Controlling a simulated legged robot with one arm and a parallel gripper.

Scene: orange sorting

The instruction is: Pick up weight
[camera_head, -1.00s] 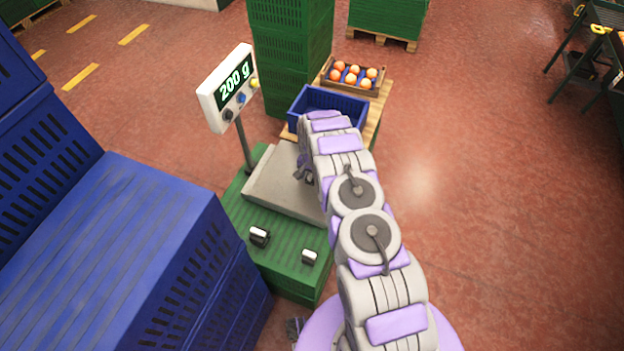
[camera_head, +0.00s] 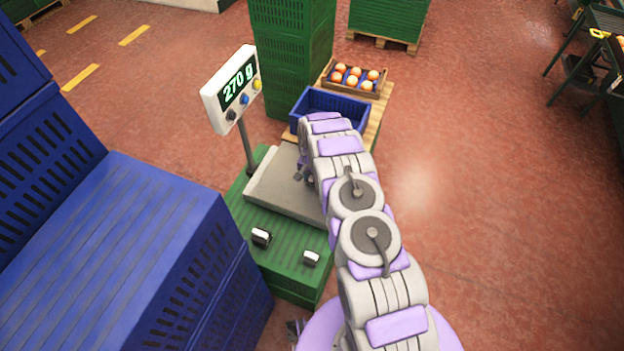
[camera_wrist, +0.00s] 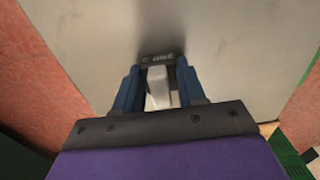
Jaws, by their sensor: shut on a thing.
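In the wrist view my gripper (camera_wrist: 159,90) is shut on a small weight (camera_wrist: 158,74) with a dark base and a pale grip; the dark base carries a marking that I cannot read for certain. The weight is over the grey scale plate (camera_wrist: 230,50), at or very near its surface. In the head view my arm hides the weight, and only part of my gripper (camera_head: 306,177) shows over the scale plate (camera_head: 275,190). The scale display (camera_head: 236,88) reads 270 g.
Two other weights (camera_head: 261,237) (camera_head: 311,258) stand on the green base (camera_head: 240,220) in front of the plate. A blue crate (camera_head: 325,101) and a tray of oranges (camera_head: 365,92) are behind. Blue crates (camera_head: 110,250) fill the left.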

